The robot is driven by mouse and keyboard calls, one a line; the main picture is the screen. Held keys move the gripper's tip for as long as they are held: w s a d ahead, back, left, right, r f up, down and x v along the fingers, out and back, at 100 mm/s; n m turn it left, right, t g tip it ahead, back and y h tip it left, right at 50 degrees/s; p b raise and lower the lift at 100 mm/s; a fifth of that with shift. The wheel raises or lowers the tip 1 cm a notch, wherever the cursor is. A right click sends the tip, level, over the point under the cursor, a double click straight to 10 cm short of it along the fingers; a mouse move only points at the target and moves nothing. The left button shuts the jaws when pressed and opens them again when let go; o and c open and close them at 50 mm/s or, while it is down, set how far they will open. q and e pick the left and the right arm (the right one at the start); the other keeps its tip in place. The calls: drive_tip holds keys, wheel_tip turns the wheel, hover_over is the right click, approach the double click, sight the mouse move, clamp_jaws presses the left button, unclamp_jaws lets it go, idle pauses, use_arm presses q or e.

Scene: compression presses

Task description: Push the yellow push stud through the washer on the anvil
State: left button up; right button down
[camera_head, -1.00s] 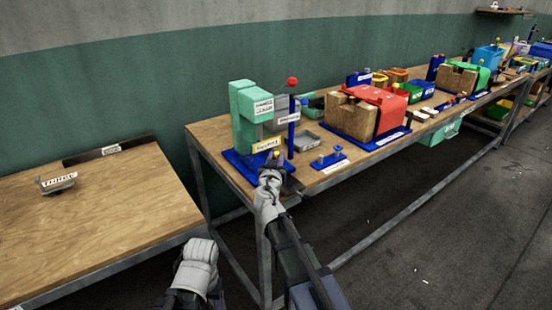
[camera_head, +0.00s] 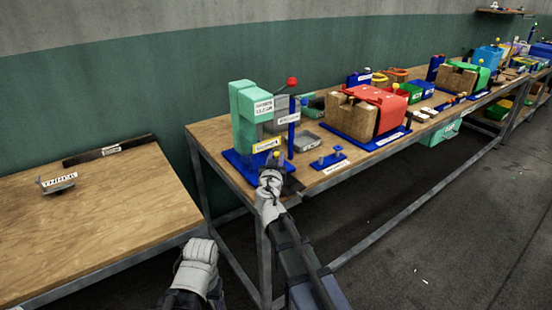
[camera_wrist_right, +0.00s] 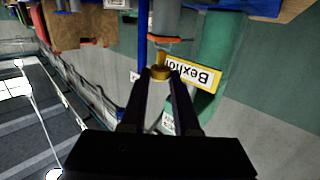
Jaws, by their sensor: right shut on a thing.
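The yellow push stud (camera_wrist_right: 160,73) is between the fingertips of my right gripper (camera_wrist_right: 160,75), which is shut on its wide head. Its narrower shank reaches towards an orange washer (camera_wrist_right: 165,40) on top of the grey anvil (camera_wrist_right: 166,22). The wrist picture is upside down, so the stud is above the washer. I cannot tell whether the tip touches or enters the washer. In the head view my right gripper (camera_head: 270,172) is in front of the teal press (camera_head: 243,115), hiding the anvil. My left gripper (camera_head: 199,255) is low and empty-looking, its jaws unclear.
A blue post (camera_head: 291,125) and a red-knobbed lever (camera_head: 292,82) stand at the press. A small blue stand (camera_head: 328,160) and a red-and-wood fixture (camera_head: 375,108) are to the right. The left table (camera_head: 110,225) is mostly clear.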

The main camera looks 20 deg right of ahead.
drive_tip(key=shift+f+b, duration=1.55)
drive_tip(key=c, duration=0.6)
unclamp_jaws()
drive_tip(key=v, duration=0.8)
drive_tip(key=shift+w, duration=0.1)
drive_tip(key=shift+f, duration=0.1)
